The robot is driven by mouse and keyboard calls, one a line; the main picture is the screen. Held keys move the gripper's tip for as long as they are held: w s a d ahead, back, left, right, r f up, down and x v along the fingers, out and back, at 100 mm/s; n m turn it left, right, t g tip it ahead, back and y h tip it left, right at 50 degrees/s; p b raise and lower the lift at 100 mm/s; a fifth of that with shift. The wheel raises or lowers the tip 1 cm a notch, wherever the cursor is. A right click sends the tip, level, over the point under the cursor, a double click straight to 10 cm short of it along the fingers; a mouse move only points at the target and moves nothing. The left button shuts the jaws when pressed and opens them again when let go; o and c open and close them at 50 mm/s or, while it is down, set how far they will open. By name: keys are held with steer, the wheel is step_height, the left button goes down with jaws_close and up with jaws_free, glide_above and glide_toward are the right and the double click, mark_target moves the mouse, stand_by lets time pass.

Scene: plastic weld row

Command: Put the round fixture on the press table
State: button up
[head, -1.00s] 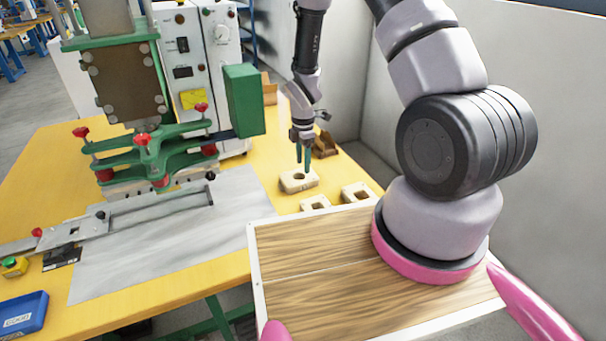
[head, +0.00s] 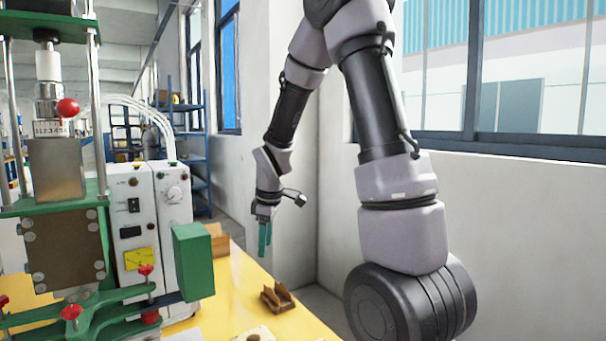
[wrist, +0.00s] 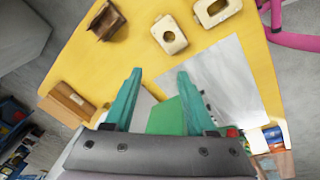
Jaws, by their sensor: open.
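My gripper (head: 264,238) hangs above the back right part of the yellow table in the head view. In the wrist view its two teal fingers (wrist: 159,75) are apart with nothing between them. A beige fixture (wrist: 168,35) with a roundish hole lies on the table beyond the fingertips, apart from them. A second beige fixture (wrist: 217,10) lies beside it, cut by the top edge; its hole shape is hard to tell. The head view shows only the top of one fixture (head: 254,335). The green press (head: 60,240) stands at left; its lower table is out of the head view.
A brown open holder (head: 278,297) stands on the table, also in the wrist view (wrist: 106,20). A grey sheet (wrist: 230,85) covers part of the table. A wall is at right.

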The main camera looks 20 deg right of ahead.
steer(key=s+d+r+m+t+y, duration=0.1)
steer(key=s+r+m+t, duration=0.3)
steer(key=s+r+m, duration=1.1)
steer(key=s+d+r, duration=0.1)
steer(key=s+r, duration=0.4)
steer(key=r, duration=0.2)
steer(key=shift+d+m+t+y, duration=0.3)
steer(key=shift+d+m+t, duration=0.1)
